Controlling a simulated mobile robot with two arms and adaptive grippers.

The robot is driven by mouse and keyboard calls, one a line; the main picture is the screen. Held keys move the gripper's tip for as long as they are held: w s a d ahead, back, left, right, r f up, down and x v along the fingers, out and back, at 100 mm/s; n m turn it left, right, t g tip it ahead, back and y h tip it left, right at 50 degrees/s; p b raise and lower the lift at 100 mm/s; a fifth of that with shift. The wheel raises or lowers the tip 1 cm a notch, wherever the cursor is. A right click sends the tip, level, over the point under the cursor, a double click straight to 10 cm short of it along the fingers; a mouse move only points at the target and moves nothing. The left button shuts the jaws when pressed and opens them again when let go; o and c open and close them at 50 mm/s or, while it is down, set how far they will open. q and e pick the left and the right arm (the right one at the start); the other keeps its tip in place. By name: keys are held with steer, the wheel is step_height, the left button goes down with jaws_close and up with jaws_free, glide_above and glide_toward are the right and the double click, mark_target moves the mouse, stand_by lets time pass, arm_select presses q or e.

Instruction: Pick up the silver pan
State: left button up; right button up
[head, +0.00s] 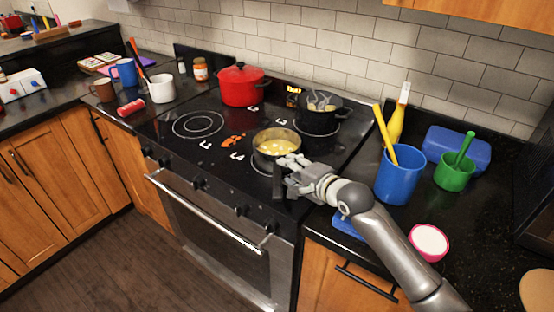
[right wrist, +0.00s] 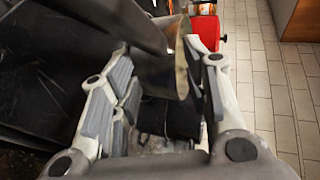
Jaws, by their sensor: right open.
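The silver pan (head: 276,143) sits on the front right part of the black stove top, with yellow food in it. My right gripper (head: 290,166) is at the pan's near right side, its fingers close to the rim; the head view does not show clearly whether they touch it. In the right wrist view the two fingers (right wrist: 165,85) are spread apart, and the pan's metal side (right wrist: 165,76) shows between them. Dark parts around it are hard to tell apart there. My left gripper is not in view.
A red pot (head: 240,84) and a black pan (head: 338,105) stand at the back of the stove (head: 172,140). A blue cup (head: 399,176) with a yellow utensil, a green cup (head: 455,172) and a pink-rimmed bowl (head: 429,241) stand on the right counter. The front left burner is free.

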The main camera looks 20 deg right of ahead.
steer(key=shift+w+a+f, duration=0.1)
steer(key=shift+w+f, duration=0.05)
steer(key=shift+w, duration=0.25)
steer(key=shift+w+f, duration=0.15)
steer(key=shift+w, duration=0.05)
steer(key=shift+w+a+f+p, duration=0.15)
steer(key=shift+w+p, duration=0.1)
steer(key=shift+w, duration=0.25)
steer(key=shift+w+a+r+p, duration=0.1)
steer(key=shift+w+p, duration=0.1)
steer(key=shift+w, duration=0.3)
steer(key=shift+x, duration=1.05)
steer(key=shift+w+a+f, duration=0.1)
steer(key=shift+w+f, duration=0.2)
steer(key=shift+w, duration=0.1)
steer(key=shift+s, duration=0.1)
jaws_close()
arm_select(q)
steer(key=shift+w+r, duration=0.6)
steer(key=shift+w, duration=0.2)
arm_select(e)
steer(key=shift+f, duration=0.15)
